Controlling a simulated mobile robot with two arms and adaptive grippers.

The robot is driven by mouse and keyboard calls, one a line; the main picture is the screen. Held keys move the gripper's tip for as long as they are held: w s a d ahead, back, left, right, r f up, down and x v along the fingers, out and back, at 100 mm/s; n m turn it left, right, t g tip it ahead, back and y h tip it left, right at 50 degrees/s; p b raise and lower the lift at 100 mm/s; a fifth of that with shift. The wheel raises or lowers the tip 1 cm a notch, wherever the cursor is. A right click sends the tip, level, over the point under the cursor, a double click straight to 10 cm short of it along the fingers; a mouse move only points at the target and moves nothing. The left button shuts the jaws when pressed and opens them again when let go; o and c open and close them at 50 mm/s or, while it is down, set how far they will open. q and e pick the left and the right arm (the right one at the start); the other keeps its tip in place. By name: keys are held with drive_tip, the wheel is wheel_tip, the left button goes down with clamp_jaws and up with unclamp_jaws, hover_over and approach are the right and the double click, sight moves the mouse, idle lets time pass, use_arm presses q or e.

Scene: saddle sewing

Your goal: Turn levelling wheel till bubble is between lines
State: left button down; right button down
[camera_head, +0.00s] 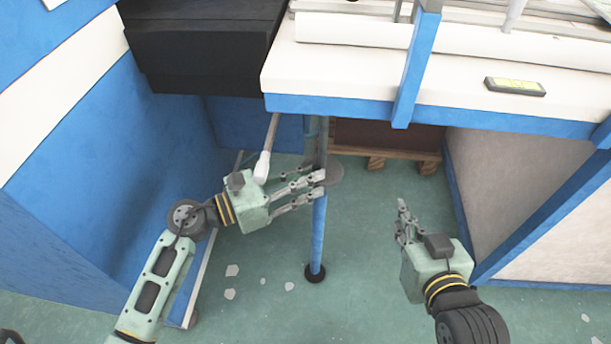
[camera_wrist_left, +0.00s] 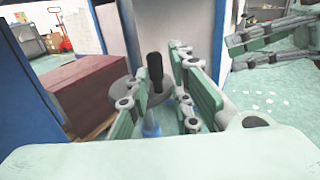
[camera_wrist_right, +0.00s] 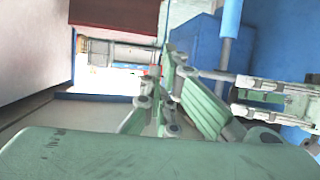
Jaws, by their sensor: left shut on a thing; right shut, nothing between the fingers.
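The levelling wheel (camera_head: 335,174) is a grey disc on the blue table leg under the table edge. In the left wrist view the wheel (camera_wrist_left: 98,106) has a dark upright handle (camera_wrist_left: 154,70). My left gripper (camera_head: 318,182) is at the wheel, shut on this handle, and its fingers cover part of the wheel. The level (camera_head: 515,86), a dark bar with a yellow-green window, lies on the tabletop; its bubble and lines are too small to make out.
The white table with blue edge (camera_head: 350,103) overhangs the wheel, and a blue post (camera_head: 415,65) rises at its front. A pale-handled rod (camera_head: 263,165) hangs left of the leg. A wooden pallet (camera_head: 385,158) stands behind. The green floor (camera_head: 370,285) in front is clear except pale patches.

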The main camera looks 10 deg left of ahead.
use_arm(q)
drive_tip(key=n+t+y+p, duration=0.1)
drive_tip(key=t, duration=0.1)
drive_tip(key=n+t+y+p, duration=0.1)
drive_tip(key=p, duration=0.1)
drive_tip(key=shift+d+r+n+t+y, duration=0.1)
drive_tip(key=shift+d+n+t+y, duration=0.2)
drive_tip(key=shift+n+t+y, duration=0.1)
use_arm(e)
drive_tip(key=s+d+f+g+h, duration=0.2)
drive_tip(key=s+d+f+g, duration=0.3)
drive_tip(key=s, duration=0.8)
wheel_tip(320, 180, down, 5)
drive_tip(key=g, duration=0.3)
drive_tip(key=shift+m, duration=0.3)
use_arm(q)
drive_tip(key=c, duration=1.8)
unclamp_jaws()
drive_tip(key=shift+o, duration=0.3)
use_arm(e)
drive_tip(key=shift+w+a, duration=0.1)
drive_tip(key=shift+w, duration=0.05)
use_arm(q)
drive_tip(key=shift+s+d, duration=0.1)
